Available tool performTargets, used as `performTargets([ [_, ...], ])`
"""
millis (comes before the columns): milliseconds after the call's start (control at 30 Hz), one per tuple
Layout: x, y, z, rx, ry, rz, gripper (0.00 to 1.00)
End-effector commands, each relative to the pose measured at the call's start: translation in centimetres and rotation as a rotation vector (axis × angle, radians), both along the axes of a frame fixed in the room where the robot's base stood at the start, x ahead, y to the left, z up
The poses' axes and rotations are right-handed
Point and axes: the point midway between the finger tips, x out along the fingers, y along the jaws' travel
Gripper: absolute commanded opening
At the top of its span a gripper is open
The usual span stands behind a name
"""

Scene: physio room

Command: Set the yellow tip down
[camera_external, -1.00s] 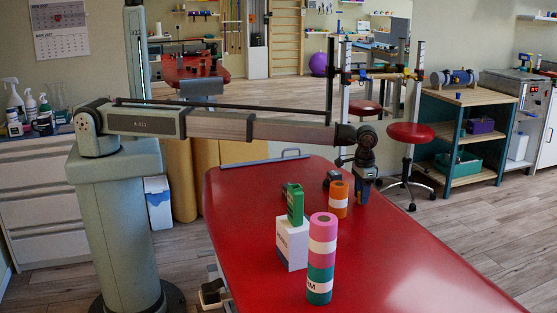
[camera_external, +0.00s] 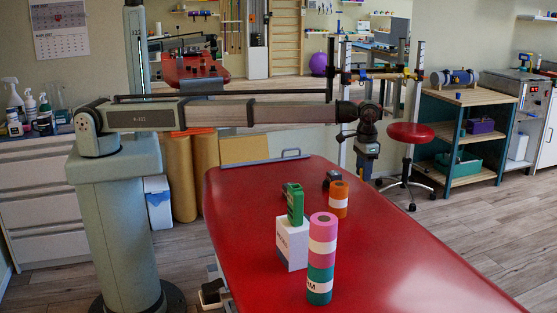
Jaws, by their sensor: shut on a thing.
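My gripper (camera_external: 366,178) points down above the far right edge of the red treatment table (camera_external: 410,245), beyond the orange roll. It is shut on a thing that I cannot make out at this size. I cannot pick out a yellow tip anywhere in the view; the fingers may hide it.
An orange and white roll (camera_external: 338,200) stands near the gripper, with a small dark object (camera_external: 332,178) beside it. A green holder (camera_external: 295,205) sits on a white box (camera_external: 292,245). A tall pink and teal stack (camera_external: 322,255) stands in front. The table's right side is clear.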

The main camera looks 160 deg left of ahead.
Motion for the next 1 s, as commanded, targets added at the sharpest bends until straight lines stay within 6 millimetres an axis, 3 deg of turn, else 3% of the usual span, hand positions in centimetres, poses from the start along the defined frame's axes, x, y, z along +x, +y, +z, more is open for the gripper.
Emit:
performTargets([
  [367, 0.0, 0.0, 2.7, 0.001, 0.000, 0.000, 0.13],
  [633, 0.0, 0.1, 7.1, 0.002, -0.001, 0.000, 0.13],
  [867, 2.0, -5.1, 7.0, 0.000, -0.001, -0.024, 0.13],
  [1000, 3.5, -9.4, 7.0, -0.001, -0.001, -0.045, 0.13],
])
